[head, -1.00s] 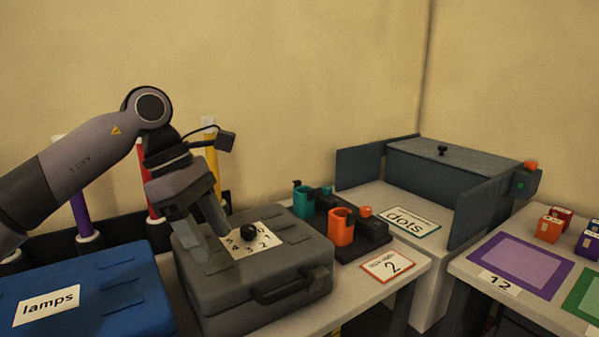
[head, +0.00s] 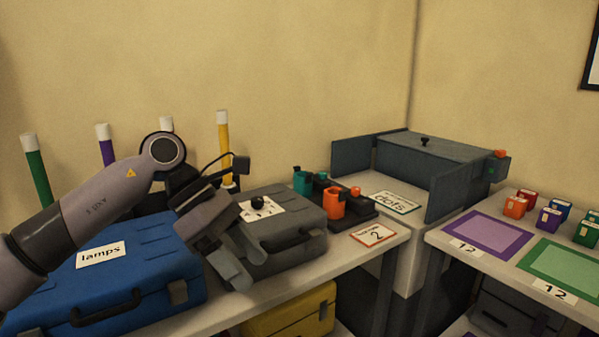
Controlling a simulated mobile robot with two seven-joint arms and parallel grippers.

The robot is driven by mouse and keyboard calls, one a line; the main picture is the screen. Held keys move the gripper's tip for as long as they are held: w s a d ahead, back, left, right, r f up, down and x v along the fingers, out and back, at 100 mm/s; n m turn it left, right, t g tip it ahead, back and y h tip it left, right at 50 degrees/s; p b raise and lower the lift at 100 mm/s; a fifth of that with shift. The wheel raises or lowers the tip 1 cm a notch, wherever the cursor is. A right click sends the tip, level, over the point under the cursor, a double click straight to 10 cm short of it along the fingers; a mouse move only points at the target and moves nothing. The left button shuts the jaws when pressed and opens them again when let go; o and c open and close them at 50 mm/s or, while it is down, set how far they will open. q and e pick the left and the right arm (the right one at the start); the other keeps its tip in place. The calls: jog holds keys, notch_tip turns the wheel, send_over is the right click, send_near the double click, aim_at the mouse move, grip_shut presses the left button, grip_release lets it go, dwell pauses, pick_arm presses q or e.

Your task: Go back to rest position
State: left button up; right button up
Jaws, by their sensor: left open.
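My left gripper (head: 246,268) comes in from the left and hangs at the front left of the grey case (head: 290,238). Its fingers are apart with nothing between them, and they cover the case's left part. My right gripper is not in view.
A blue case (head: 150,270) labelled lamps lies at the left, below my arm. A grey box (head: 440,155) with open flaps stands at the back right. A yellow case (head: 290,312) sits below the table.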

pick_arm(q)
jog(key=s+d+n+t+h+p, duration=0.1)
jog(key=s+d+n+h+p, duration=0.3)
jog(key=d+n+h, duration=0.8)
jog(key=s+a+f+n+t+y+p, duration=0.1)
jog(key=a+f+n+t+y, duration=0.65)
jog(key=n, duration=0.85)
jog(key=a+f+n+t+y+p, duration=0.1)
jog(key=a+f+n+t+y, duration=0.45)
jog(key=n+t, duration=0.75)
jog(key=s+a+f+n+g+y+p, duration=0.1)
jog(key=s+a+f+n+g+y, duration=0.1)
jog(key=s+a+f+n+g, duration=0.2)
jog(key=s+a+f+n+g+y+p, duration=0.1)
jog(key=s+a+f+n+g, duration=0.4)
jog(key=s+f, duration=0.6)
jog(key=a+n+y, duration=0.1)
jog(key=a+n, duration=0.1)
jog(key=n, duration=0.1)
jog(key=shift+s+f, duration=0.25)
jog(key=shift+s, duration=0.15)
